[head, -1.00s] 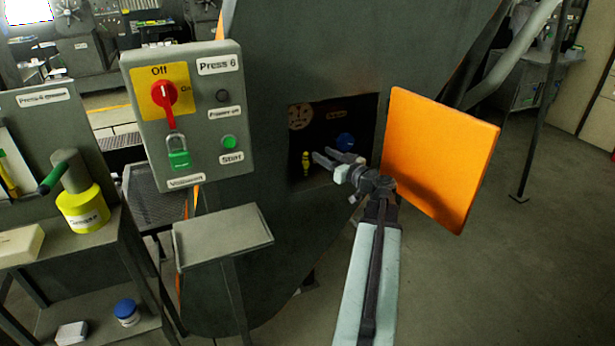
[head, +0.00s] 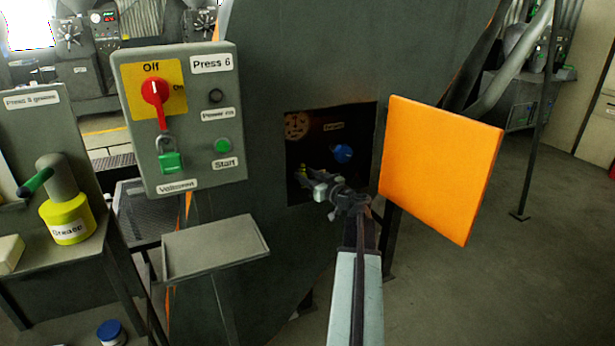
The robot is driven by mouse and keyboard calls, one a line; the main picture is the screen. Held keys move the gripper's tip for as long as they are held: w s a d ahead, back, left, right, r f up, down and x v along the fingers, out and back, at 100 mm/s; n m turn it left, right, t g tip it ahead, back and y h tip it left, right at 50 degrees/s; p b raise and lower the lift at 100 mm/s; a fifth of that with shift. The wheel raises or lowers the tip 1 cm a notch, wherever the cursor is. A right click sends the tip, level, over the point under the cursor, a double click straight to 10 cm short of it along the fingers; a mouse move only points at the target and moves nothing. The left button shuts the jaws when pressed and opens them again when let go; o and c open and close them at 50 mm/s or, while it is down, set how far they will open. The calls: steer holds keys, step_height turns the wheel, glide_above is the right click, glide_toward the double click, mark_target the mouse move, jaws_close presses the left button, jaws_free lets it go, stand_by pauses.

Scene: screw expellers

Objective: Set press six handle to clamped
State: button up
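Press 6 (head: 300,65) is a dark grey machine body with a square recess in its front. A small yellow part (head: 303,168), possibly the handle, shows low at the left of the recess, mostly hidden by my gripper. A blue knob (head: 343,153) sits to its right, below a small unreadable label. My gripper (head: 305,174) reaches into the recess from the right, its fingertips at or in front of the yellow part. I cannot tell whether they touch it or how far apart the fingers are.
An orange door (head: 440,165) stands open right of the recess, close to my arm. A control box (head: 190,120) with a red switch and green padlock is at left, above a small grey shelf (head: 215,248). A yellow grease pot (head: 68,217) stands on a bench farther left.

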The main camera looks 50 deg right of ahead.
steer(key=shift+w, duration=0.15)
jaws_close()
steer(key=m+b, duration=0.2)
steer(key=m, duration=0.1)
steer(key=shift+d+f+t, duration=0.1)
steer(key=shift+f+t, duration=0.15)
steer(key=shift+t, duration=0.15)
steer(key=m+b, duration=0.1)
steer(key=m, duration=0.2)
steer(key=m+t+h+b, duration=0.1)
steer(key=m+b, duration=0.1)
steer(key=m, duration=0.1)
steer(key=shift+f+h, duration=0.2)
steer(key=shift+h, duration=0.1)
steer(key=m+h+b, duration=0.1)
steer(key=m, duration=0.2)
steer(key=m+h+b, duration=0.1)
steer(key=m, duration=0.1)
steer(key=shift+d+f+m, duration=0.1)
steer(key=shift+f+m, duration=0.05)
steer(key=shift+m, duration=0.25)
steer(key=m+h, duration=0.1)
steer(key=m, duration=0.2)
steer(key=m+h, duration=0.1)
steer(key=m, duration=0.2)
steer(key=shift+f+b, duration=0.1)
steer(key=shift+b, duration=0.25)
